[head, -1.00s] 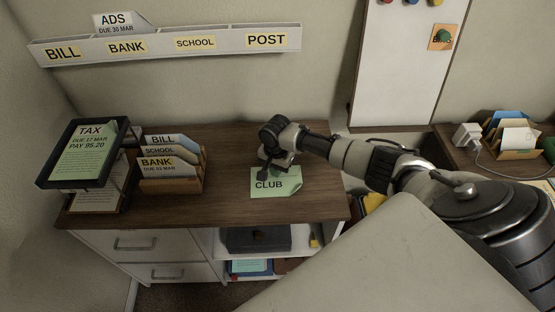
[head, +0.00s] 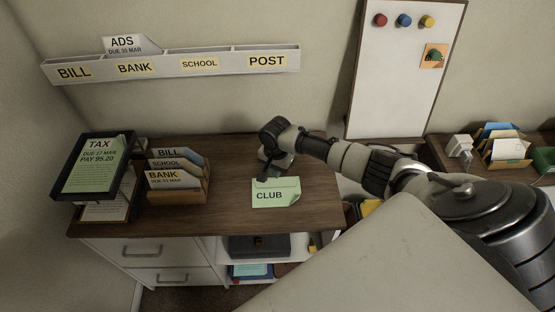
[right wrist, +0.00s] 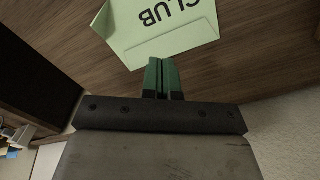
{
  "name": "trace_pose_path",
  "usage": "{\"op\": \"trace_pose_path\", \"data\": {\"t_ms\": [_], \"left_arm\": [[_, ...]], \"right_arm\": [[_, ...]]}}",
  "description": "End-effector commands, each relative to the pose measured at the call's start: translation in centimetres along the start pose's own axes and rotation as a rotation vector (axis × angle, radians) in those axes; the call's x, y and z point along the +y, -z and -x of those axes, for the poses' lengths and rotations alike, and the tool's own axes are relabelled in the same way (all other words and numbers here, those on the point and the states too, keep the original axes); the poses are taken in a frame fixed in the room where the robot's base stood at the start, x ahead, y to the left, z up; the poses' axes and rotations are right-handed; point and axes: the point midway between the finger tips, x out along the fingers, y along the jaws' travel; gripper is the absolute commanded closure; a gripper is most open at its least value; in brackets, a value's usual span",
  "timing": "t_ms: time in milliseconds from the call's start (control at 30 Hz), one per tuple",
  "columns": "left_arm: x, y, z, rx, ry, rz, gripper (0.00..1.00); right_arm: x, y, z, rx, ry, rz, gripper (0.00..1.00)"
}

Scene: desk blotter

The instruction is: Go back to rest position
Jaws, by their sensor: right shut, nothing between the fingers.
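My right gripper (head: 268,177) is over the desk top, just behind the green CLUB envelope (head: 276,193). In the right wrist view the gripper's green fingertips (right wrist: 161,68) are shut together with nothing between them. The CLUB envelope (right wrist: 158,30) lies flat on the wood beyond the fingertips; I cannot tell whether they touch it. My left gripper does not show in either view.
On the desk (head: 228,205) stand a letter sorter (head: 178,192) and, to its left, a tilted TAX frame (head: 93,165). A labelled wall rack (head: 220,63) holds an ADS letter (head: 124,44). A whiteboard (head: 398,75) hangs at right, above a side desk with another letter holder (head: 507,150).

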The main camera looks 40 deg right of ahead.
Motion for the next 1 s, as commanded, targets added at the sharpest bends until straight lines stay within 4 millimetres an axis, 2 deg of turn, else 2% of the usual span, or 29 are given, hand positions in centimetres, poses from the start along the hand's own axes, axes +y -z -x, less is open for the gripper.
{"op": "trace_pose_path", "data": {"t_ms": [267,367,467,567,600,700,733,833,1000], "left_arm": [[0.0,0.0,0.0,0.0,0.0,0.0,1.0],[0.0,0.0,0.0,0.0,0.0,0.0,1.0],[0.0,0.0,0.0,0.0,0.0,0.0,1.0],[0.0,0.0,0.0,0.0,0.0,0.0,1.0],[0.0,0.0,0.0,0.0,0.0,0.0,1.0],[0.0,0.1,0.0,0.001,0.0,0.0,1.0],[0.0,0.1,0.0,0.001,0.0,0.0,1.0],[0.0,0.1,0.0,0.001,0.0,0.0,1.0],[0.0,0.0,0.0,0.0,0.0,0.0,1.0]], "right_arm": [[0.0,0.0,0.0,0.0,0.0,0.0,1.0],[0.0,-0.9,-0.3,-0.007,0.001,0.031,1.0],[0.2,-4.3,-1.3,-0.028,0.015,0.156,1.0],[0.9,-10.4,-2.2,-0.055,0.057,0.384,1.0],[1.4,-13.1,-2.2,-0.063,0.085,0.487,1.0],[3.2,-18.6,-1.3,-0.054,0.164,0.718,1.0],[3.9,-19.9,-0.8,-0.044,0.186,0.777,1.0],[6.3,-22.8,1.2,0.007,0.247,0.935,1.0],[10.0,-24.3,4.3,0.103,0.276,1.076,1.0]]}}
